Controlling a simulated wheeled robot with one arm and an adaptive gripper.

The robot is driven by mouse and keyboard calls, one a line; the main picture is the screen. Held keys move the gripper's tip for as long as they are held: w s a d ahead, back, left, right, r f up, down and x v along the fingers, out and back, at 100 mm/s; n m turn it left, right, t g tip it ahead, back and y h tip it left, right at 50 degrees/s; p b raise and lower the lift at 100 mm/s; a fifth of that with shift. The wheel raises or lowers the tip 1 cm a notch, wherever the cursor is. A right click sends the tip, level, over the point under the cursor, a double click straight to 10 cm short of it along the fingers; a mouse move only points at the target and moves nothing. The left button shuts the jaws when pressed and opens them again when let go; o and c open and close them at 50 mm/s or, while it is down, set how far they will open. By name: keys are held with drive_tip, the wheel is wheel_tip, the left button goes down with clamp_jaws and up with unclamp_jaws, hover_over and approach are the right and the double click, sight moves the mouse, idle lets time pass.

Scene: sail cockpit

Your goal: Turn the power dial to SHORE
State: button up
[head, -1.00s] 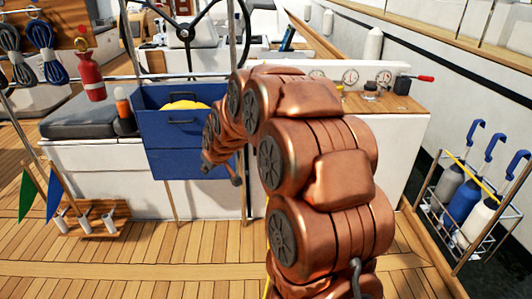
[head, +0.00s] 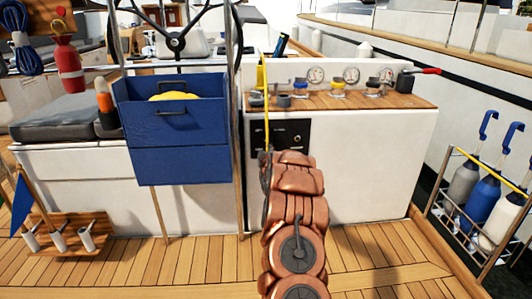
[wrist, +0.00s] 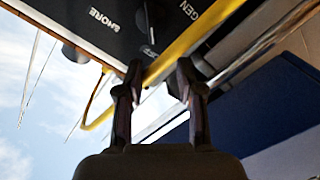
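A black power panel (head: 283,135) is on the white console front in the head view. In the wrist view the panel (wrist: 118,38) fills the top, tilted, with the words SHORE and GEN readable at an angle. A small dark grey piece (wrist: 148,50) on the panel, probably part of the dial, shows just beyond my fingertips; its pointing direction cannot be told. My gripper (wrist: 158,75) is open, its two fingers apart, close to the panel. Whether it touches the dial is unclear. In the head view my arm hides most of the gripper and the panel's lower left.
A yellow line (head: 264,80) hangs beside the panel and crosses close to my fingers in the wrist view. A blue box (head: 170,140) juts out left of the panel. Gauges and knobs (head: 337,88) sit on the console top. Deck is clear in front.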

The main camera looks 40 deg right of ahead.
drive_tip(key=w+d+f+b, duration=0.1)
drive_tip(key=w+d+b, duration=0.1)
drive_tip(key=w+d, duration=0.3)
drive_tip(key=shift+w+d+f+h+b, duration=0.3)
drive_tip(key=shift+w+d+f, duration=0.05)
drive_tip(key=shift+d, duration=0.7)
clamp_jaws()
idle(0.4)
